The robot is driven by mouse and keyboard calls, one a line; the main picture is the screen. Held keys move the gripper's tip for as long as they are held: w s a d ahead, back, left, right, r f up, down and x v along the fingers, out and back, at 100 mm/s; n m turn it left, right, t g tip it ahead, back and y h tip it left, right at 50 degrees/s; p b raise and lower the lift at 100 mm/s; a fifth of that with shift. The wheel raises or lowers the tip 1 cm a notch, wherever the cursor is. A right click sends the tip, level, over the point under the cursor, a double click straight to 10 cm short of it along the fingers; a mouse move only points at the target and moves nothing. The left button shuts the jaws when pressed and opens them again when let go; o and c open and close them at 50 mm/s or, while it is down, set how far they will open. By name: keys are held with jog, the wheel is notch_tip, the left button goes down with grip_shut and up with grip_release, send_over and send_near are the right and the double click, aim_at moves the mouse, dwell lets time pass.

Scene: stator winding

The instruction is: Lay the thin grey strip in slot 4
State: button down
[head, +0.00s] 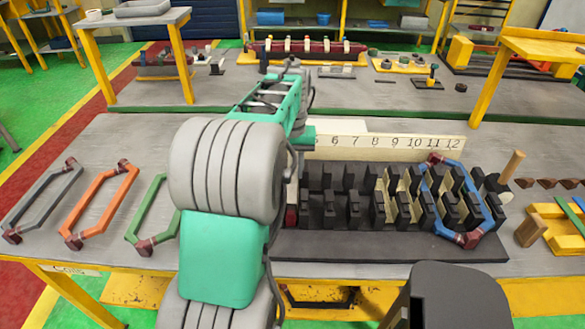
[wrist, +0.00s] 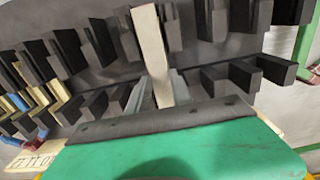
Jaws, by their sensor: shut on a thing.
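My gripper (wrist: 160,84) is shut on a thin pale, cream-looking strip (wrist: 151,42), which stands out between the two grey fingers in the wrist view. The strip is over the slotted stator block, among its black teeth. Whether it touches the slot floor cannot be told. In the head view the stator block (head: 400,247) lies on the bench with rows of black teeth. My arm hides its left part, the gripper and the strip.
A blue coil (head: 488,212) sits around teeth at the block's right end, where cream liners (head: 392,185) show in several slots. Grey (head: 45,197), orange (head: 92,207) and green (head: 145,212) coils lie on the left.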

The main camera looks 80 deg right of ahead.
aim_at(293, 176)
jog(key=shift+f, duration=0.15)
jog(key=shift+f+b, duration=0.6)
jog(key=shift+f, duration=0.15)
jog(key=shift+a+f, duration=0.1)
jog(key=shift+f, duration=0.55)
dwell(0.9)
jog(key=c, duration=1.1)
grip_release()
jog(key=shift+o, duration=0.2)
jog(key=shift+r, duration=0.1)
jog(key=shift+r+p, duration=0.45)
jog(key=shift+r, duration=0.3)
